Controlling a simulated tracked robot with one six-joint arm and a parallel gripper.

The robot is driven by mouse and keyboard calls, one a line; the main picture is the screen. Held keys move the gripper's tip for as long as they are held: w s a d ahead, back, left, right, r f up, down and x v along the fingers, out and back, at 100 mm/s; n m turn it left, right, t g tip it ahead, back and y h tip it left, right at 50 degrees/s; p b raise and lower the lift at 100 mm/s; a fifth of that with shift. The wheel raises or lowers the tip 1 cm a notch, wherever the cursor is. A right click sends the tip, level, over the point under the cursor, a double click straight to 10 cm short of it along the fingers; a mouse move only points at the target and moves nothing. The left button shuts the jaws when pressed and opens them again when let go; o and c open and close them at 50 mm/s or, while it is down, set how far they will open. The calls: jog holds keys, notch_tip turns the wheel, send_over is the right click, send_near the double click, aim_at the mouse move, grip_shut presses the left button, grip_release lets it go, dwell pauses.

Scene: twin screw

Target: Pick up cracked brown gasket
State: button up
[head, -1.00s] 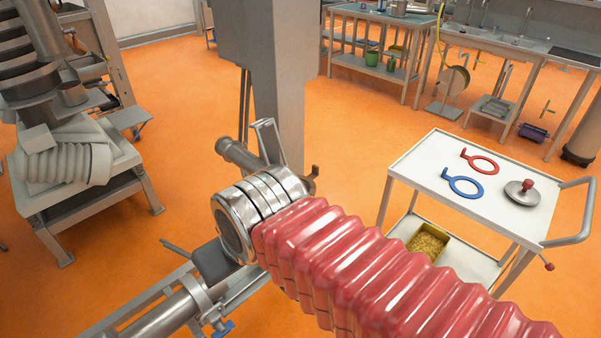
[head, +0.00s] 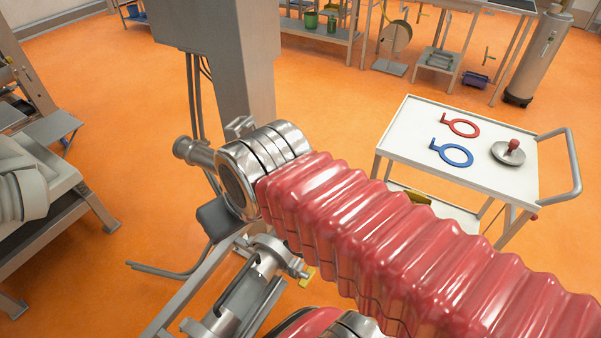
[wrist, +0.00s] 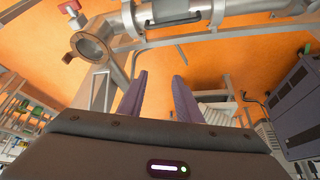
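In the head view, my red ribbed arm sleeve ends in steel rings, and the fingers cannot be made out. A red ring with a tab (head: 460,127) and a blue one (head: 455,154) lie on the trolley.
The white trolley (head: 405,130) at right also carries a metal disc with a red knob (head: 508,152). A grey column (head: 245,90) stands behind my arm. A steel pipe (wrist: 215,22) crosses the top of the wrist view. Orange floor is open between column and trolley.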

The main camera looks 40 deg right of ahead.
jog(key=shift+w, duration=0.4)
jog(key=w+d+f+m+g+y, duration=0.1)
jog(key=w+d+f+m+y, duration=0.25)
jog(key=d+m, duration=0.45)
jog(key=w+d+f+m+y, duration=0.35)
jog(key=d+m, duration=0.35)
jog(key=m, duration=0.3)
jog(key=d+f+m+t, duration=0.2)
jog(key=d+m, duration=0.2)
jog(key=d, duration=0.3)
jog(key=s+d+f+m+t+h, duration=0.1)
jog(key=d+f+m+t, duration=0.1)
jog(key=d+m, duration=0.3)
jog(key=d+f+m+t, duration=0.3)
jog(key=d+m+t, duration=0.1)
jog(key=d, duration=0.6)
jog(key=shift+s+d+h, duration=0.3)
jog(key=shift+s, duration=0.05)
